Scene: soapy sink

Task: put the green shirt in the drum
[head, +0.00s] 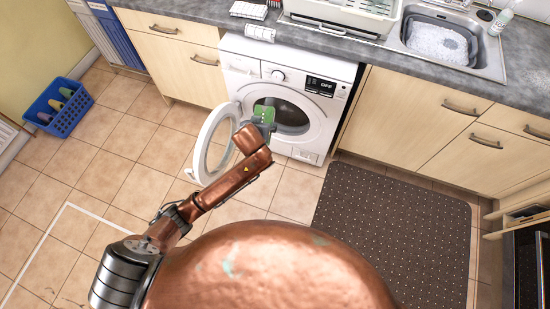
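The green shirt (265,113) shows as a small green patch at the mouth of the washing machine's drum (291,117), just beyond the end of my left arm. The machine's round door (203,150) stands open to the left. My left arm reaches in from the lower left, past the door, to the drum opening. My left gripper (262,124) is at the shirt, but its fingers are mostly hidden behind my own wrist, so I cannot see whether they are closed on it. How far the shirt is inside the drum is unclear. My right gripper is out of view.
The washing machine (330,110) stands under the grey worktop (390,55), its display reading OFF. A dark dotted mat (395,225) lies on the floor at right. A soapy sink (480,52) is at upper right.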

